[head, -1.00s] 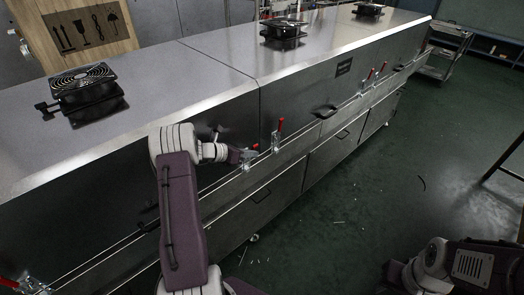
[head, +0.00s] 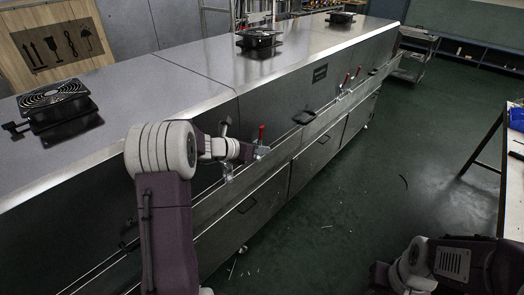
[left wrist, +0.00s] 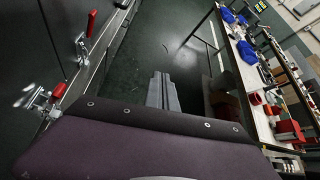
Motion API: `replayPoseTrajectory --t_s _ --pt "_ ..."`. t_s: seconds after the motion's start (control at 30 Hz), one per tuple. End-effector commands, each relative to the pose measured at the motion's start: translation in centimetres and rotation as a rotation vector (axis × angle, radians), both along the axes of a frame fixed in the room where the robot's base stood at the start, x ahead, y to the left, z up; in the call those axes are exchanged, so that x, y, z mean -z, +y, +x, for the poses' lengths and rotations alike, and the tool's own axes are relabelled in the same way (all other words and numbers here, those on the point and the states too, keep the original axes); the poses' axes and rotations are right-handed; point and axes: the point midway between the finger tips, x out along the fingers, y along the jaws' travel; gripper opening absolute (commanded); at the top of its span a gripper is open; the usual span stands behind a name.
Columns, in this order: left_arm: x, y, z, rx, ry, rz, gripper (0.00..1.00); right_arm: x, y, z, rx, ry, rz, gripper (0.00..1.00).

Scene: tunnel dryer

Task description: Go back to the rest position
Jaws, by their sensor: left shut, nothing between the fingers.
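My left arm comes in from the left in the head view, in front of the steel tunnel dryer (head: 215,165). My left gripper (head: 250,153) is small and partly hidden there, seen close to a red-handled toggle clamp (head: 261,135); I cannot tell whether they touch. In the left wrist view my left gripper (left wrist: 163,92) has its grey fingers together over dark floor, with nothing between them. Red-handled clamps (left wrist: 42,97) on the dryer's side show at its left. My right arm shows at the lower right of the head view; its gripper is out of view.
Black fans (head: 58,105) sit on the dryer's top, and a wooden crate (head: 20,70) stands behind it. Green floor (head: 350,190) is free to the right of the dryer. A workbench (head: 490,130) stands at the right edge; the wrist view shows tools and boxes on it.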

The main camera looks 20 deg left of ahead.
Motion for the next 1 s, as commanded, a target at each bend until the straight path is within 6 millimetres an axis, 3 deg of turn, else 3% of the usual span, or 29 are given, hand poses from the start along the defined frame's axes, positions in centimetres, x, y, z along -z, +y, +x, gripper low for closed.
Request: replayPoseTrajectory --t_s 0.33,0.37,0.47,0.53,0.6,0.67,0.7,0.8,0.9,1.0 --pt "0.0 -0.5 0.0 0.011 0.000 0.001 0.00 0.0 0.0 0.0 0.000 0.000 0.000 0.45" --pt "-0.3 -1.2 0.1 0.025 -0.006 0.003 0.00 0.0 0.0 0.0 0.000 0.000 0.000 0.45" --pt "-3.1 -6.1 -0.3 0.120 -0.053 0.026 0.00 0.0 0.0 0.0 0.000 0.000 0.000 0.45" --pt "-2.8 -11.1 -3.9 0.283 -0.029 0.111 0.00 0.0 0.0 0.0 0.000 0.000 0.000 0.45" --pt "-0.4 -14.4 -9.4 0.520 -0.011 0.310 0.00 0.0 0.0 0.0 0.000 0.000 0.000 0.45" --pt "2.0 -15.4 -14.5 0.770 -0.029 0.526 0.00 0.0 0.0 0.0 0.000 0.000 0.000 0.45" --pt "3.7 -15.2 -17.9 0.960 -0.059 0.685 0.00 0.0 0.0 0.0 0.000 0.000 0.000 0.45" --pt "7.4 -12.3 -24.8 1.482 -0.186 1.062 0.00 0.0 0.0 0.0 0.000 0.000 0.000 0.45" --pt "9.6 -8.4 -28.5 1.952 -0.343 1.311 0.00 0.0 0.0 0.0 0.000 0.000 0.000 0.45" --pt "10.7 -5.9 -29.6 2.304 -0.510 1.433 0.00 0.0 0.0 0.0 0.000 0.000 0.000 0.45"
